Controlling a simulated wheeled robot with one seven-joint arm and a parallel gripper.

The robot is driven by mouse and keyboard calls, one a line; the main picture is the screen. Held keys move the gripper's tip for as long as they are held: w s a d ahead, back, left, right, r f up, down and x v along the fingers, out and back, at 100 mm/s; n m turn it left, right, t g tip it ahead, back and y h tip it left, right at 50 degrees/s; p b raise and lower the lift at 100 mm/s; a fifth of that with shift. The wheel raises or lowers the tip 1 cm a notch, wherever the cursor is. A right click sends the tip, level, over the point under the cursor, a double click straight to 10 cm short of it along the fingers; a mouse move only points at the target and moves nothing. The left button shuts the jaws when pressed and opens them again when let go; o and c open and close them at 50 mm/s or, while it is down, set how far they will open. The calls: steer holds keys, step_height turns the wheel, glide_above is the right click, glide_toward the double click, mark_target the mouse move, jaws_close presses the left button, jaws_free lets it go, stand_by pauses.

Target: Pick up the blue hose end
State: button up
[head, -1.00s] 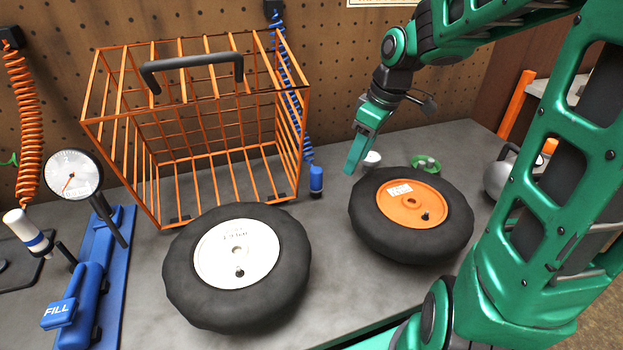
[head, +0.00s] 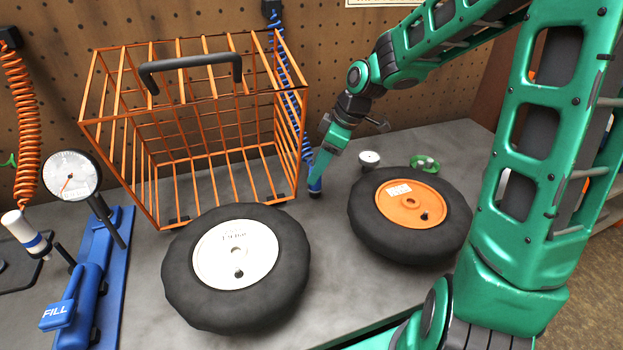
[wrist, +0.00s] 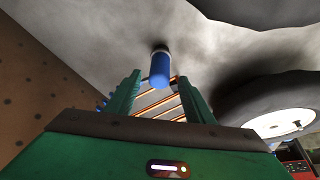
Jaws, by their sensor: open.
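The blue hose end (head: 315,187) is a short blue cylinder with a dark tip, standing on the grey bench just right of the orange wire cage. Its coiled blue hose (head: 287,62) runs up the pegboard behind the cage. My green gripper (head: 316,170) is at the hose end and partly covers it in the head view. In the wrist view the hose end (wrist: 160,68) shows ahead of and between the two green fingers (wrist: 156,90), which are apart. I cannot tell whether either finger touches it.
The orange wire cage (head: 157,175) stands close to the left of the gripper. A white-hubbed wheel (head: 180,285) and an orange-hubbed wheel (head: 455,235) lie on the bench in front. A small white gauge (head: 369,158) and a green item (head: 424,164) lie to the right.

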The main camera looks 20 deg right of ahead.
steer(key=shift+x, duration=1.7)
steer(key=shift+d, duration=0.15)
steer(key=shift+c, duration=0.2)
jaws_close()
steer(key=shift+r, duration=0.1)
